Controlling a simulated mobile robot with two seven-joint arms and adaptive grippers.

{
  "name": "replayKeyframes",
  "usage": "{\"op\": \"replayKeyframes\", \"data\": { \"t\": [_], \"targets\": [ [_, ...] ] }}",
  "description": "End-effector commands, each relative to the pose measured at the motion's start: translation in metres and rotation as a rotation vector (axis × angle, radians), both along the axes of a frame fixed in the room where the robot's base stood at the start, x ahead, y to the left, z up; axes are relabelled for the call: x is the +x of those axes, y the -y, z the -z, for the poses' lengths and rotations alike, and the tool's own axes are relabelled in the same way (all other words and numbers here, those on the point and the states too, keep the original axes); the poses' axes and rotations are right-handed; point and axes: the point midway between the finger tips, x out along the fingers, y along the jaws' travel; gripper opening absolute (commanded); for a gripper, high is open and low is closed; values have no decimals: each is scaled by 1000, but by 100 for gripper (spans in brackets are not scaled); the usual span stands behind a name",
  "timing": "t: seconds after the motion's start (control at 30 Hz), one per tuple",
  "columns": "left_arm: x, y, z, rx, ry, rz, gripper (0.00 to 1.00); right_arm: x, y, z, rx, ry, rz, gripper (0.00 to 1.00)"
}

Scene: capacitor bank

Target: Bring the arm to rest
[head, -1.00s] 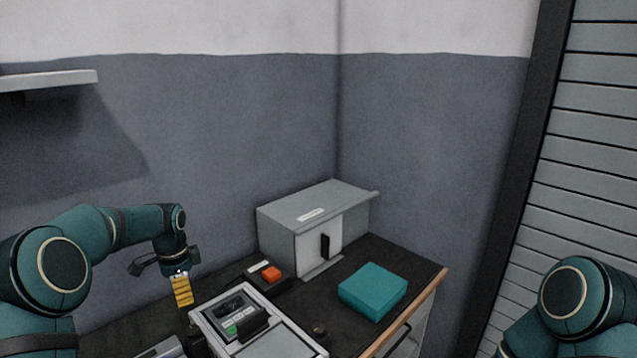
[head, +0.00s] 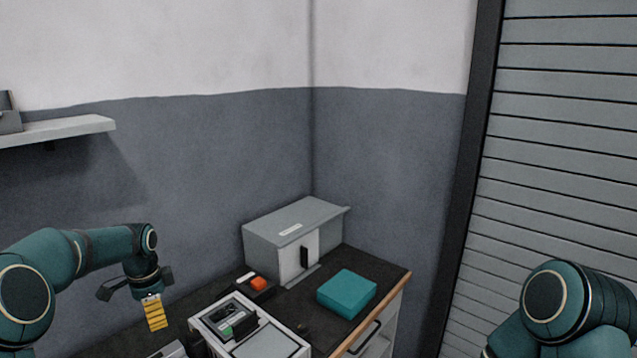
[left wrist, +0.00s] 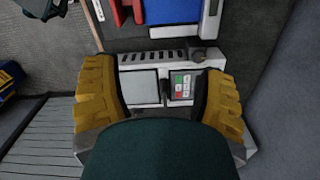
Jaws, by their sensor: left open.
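My left arm comes in from the left in the head view, bent at the elbow with the hand hanging down. My left gripper (head: 155,318) has yellow ridged fingers and is over the left part of the dark worktop. In the left wrist view the gripper (left wrist: 160,100) is open, its two yellow fingers wide apart with nothing held between them. A grey device with a keypad (left wrist: 181,86) shows beyond and between the fingers. My right arm shows at the lower right of the head view, but its gripper is out of view.
On the worktop (head: 357,256) stand a grey cabinet (head: 262,238) with a black handle, a teal box (head: 346,293), an orange button (head: 259,284) and a light-framed device (head: 298,353). A shelf (head: 60,131) is on the left wall. A slatted shutter (head: 560,150) is at right.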

Motion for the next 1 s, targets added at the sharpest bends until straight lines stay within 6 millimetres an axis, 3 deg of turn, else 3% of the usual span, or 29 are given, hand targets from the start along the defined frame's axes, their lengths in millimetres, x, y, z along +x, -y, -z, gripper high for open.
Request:
{"op": "replayKeyframes", "data": {
  "t": [0.27, 0.43, 0.57, 0.7, 0.9, 1.0],
  "targets": [
    [-14, 76, 105, -117, 34, -134, 71, -2, -1, 25, -2, -4, -3, 47],
    [-46, 140, 183, -217, 38, -300, 71, -3, -2, 45, -3, -8, -6, 47],
    [-91, 192, 242, -298, 23, -479, 71, -5, -3, 63, -4, -14, -8, 47],
    [-155, 239, 294, -360, -9, -709, 71, -6, -4, 84, -7, -18, -10, 47],
    [-232, 269, 328, -386, -38, -983, 71, -8, -5, 104, -9, -22, -13, 47],
    [-253, 274, 333, -387, -41, -1059, 71, -8, -5, 108, -10, -23, -14, 47]
  ]
}}
